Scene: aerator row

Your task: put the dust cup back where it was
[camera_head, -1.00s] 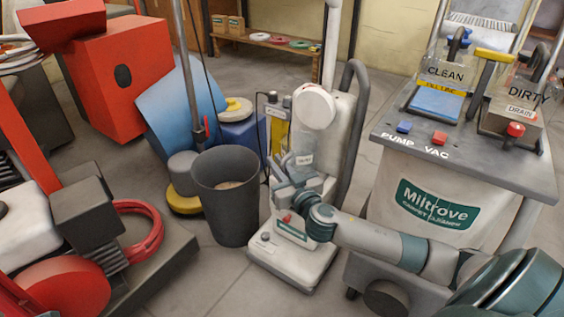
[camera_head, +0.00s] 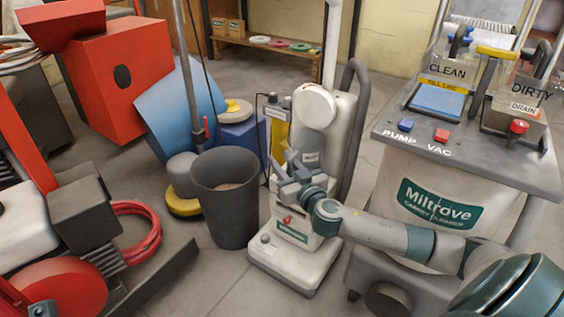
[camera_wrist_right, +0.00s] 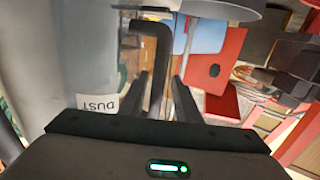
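The dust cup (camera_wrist_right: 90,60) is clear, with a "DUST" label and a black bent handle (camera_wrist_right: 150,40). In the head view its pale label (camera_head: 312,157) shows on the front of the white upright vacuum (camera_head: 290,262), below the round white housing. The cup stands upright against the vacuum's body; whether it is fully seated I cannot tell. My right gripper (camera_head: 284,168) is at the cup's front left. In the wrist view its fingers (camera_wrist_right: 160,90) stand either side of the handle, with narrow gaps showing, so it looks open.
A dark grey bin (camera_head: 226,205) stands close left of the vacuum. The Miltrove carpet cleaner (camera_head: 440,190) stands to the right. A red machine (camera_head: 105,80) and a red hose (camera_head: 140,235) are at left. Some floor in front is clear.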

